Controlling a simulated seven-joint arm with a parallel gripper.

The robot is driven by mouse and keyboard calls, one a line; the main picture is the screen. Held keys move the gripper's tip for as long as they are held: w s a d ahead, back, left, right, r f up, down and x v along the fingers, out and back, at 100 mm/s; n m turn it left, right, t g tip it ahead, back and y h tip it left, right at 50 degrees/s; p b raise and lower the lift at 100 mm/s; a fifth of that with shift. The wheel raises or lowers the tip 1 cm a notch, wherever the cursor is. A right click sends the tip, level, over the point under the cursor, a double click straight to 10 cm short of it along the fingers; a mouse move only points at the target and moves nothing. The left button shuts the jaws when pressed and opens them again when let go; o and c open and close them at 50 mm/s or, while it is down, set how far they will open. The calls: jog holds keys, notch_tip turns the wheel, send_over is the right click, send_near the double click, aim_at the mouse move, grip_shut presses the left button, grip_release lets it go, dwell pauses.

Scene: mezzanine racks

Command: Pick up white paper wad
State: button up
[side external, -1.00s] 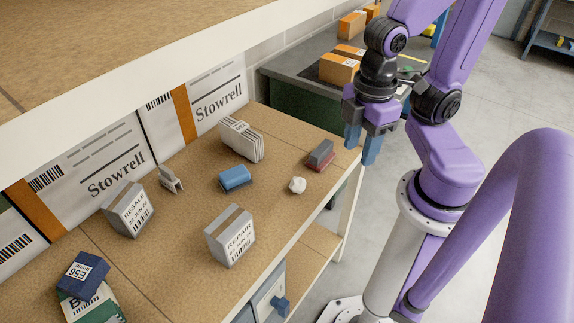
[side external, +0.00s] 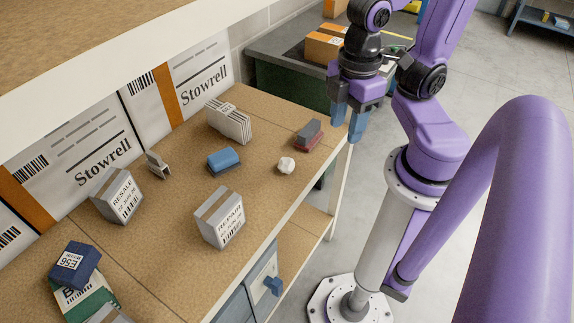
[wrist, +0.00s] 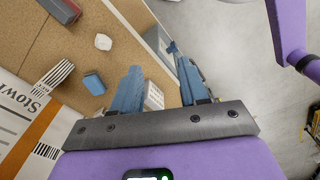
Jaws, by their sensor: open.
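The white paper wad (side external: 286,165) lies on the brown worktop near its front edge. It also shows in the wrist view (wrist: 103,42), to the left of my fingers. My gripper (side external: 348,122) is open and empty, with its blue fingers pointing down. It is above and to the right of the wad, by the right end of the worktop. In the wrist view the two fingers (wrist: 153,57) are spread apart with nothing held between them.
A grey and red block (side external: 309,135) lies close behind the wad. A shelf (side external: 120,65) overhangs the back of the worktop.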

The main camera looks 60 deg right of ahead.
jog(key=shift+o, duration=1.2)
jog(key=n+t+h, duration=0.8)
jog(key=t+h, duration=0.1)
jog(key=h, duration=0.2)
send_near(289, 168)
jog(key=x, duration=0.9)
jog(key=shift+w+d, duration=0.2)
jog(key=shift+w, duration=0.05)
